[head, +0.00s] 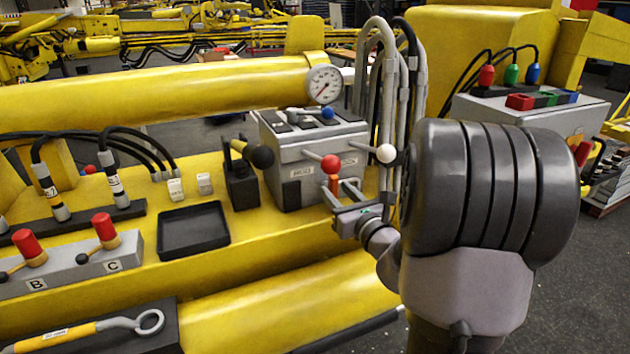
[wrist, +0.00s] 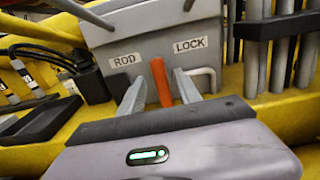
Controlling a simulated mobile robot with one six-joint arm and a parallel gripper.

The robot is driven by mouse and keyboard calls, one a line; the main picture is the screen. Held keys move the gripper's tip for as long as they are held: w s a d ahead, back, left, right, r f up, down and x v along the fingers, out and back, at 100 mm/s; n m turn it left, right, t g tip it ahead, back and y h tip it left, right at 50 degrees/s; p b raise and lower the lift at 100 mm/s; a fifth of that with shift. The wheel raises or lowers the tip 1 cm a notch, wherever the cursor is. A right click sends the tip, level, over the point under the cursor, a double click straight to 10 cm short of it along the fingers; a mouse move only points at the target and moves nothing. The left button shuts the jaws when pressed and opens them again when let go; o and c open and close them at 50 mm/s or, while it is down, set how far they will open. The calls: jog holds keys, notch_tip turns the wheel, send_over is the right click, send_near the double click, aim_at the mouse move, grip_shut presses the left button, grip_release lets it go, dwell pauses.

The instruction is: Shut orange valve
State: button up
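The orange valve handle (wrist: 160,80) is a narrow upright bar on the front of a grey box (wrist: 165,42), below the ROD and LOCK labels. In the head view the orange handle (head: 334,184) shows just under a red ball knob. My gripper (wrist: 160,88) is open, with one finger on each side of the handle. Gaps show between the handle and both fingers in the wrist view. In the head view my gripper (head: 337,190) reaches in from the right at the box front.
A red-knobbed lever (head: 331,163) and a white-knobbed lever (head: 386,153) stick out from the box above my gripper. Grey pipes (head: 378,80) stand right of the box. A black tray (head: 194,230) and red-capped valves (head: 104,226) lie to the left.

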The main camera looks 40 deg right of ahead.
jog(key=shift+x, duration=1.4)
grip_shut()
